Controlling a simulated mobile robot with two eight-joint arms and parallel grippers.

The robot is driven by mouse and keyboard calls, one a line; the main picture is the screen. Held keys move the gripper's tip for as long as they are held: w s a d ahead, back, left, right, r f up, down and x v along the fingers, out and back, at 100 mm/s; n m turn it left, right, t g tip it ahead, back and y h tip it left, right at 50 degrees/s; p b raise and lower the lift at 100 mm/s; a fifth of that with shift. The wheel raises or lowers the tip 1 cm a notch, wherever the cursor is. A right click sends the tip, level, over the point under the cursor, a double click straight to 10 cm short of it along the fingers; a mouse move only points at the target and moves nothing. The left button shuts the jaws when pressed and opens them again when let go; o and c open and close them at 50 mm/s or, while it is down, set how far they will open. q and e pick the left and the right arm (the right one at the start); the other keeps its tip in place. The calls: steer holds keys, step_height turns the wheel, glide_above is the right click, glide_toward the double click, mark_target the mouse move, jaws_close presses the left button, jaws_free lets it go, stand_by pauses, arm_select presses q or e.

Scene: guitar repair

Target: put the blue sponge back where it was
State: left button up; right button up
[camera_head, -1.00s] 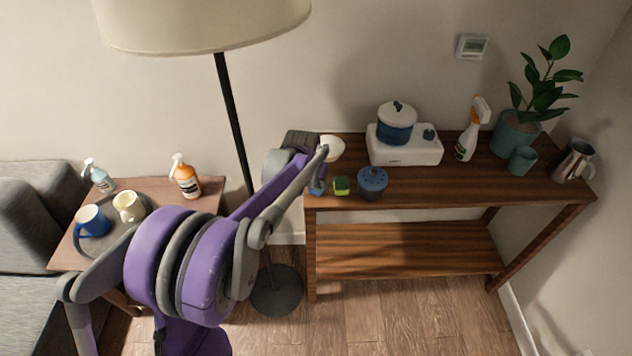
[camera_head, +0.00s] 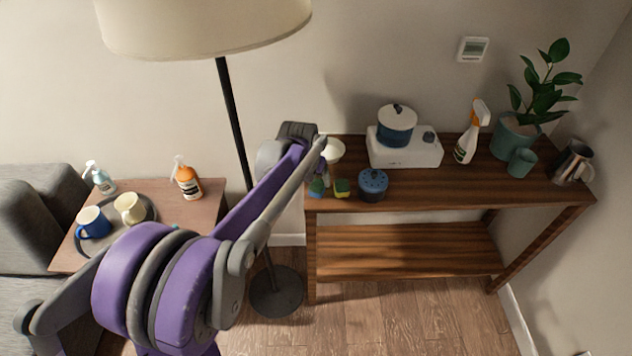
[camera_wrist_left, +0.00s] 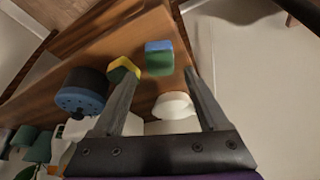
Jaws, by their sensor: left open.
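The blue sponge (camera_head: 318,187), blue on one part and green on another, rests at the front left corner of the wooden console table (camera_head: 460,192). In the left wrist view the blue sponge (camera_wrist_left: 159,58) lies just beyond and between the fingertips, close to the table edge. My left gripper (camera_wrist_left: 160,75) is open and empty, with its fingers spread. In the head view my left gripper (camera_head: 321,168) is over this corner, largely hidden by its own arm. My right gripper is not in view.
A white bowl (camera_head: 333,150) is behind. A white cooker (camera_head: 405,150), spray bottle (camera_head: 467,138) and plant (camera_head: 520,120) stand farther right. A floor lamp pole (camera_head: 233,125) is left.

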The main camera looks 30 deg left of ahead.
arm_select(q)
steer(key=v, duration=0.6)
steer(key=s+d+f, duration=0.2)
steer(key=s+d, duration=0.2)
steer(key=s, duration=0.4)
steer(key=s+d+f+m, duration=0.1)
steer(key=s+d+f, duration=0.2)
steer(key=s, duration=0.6)
steer(key=s+d+f, duration=0.2)
steer(key=s+d, duration=0.5)
steer(key=s, duration=0.2)
steer(key=shift+f+m+h+p, duration=0.3)
steer(key=shift+m+h+p, duration=0.05)
steer(key=shift+m+h, duration=0.05)
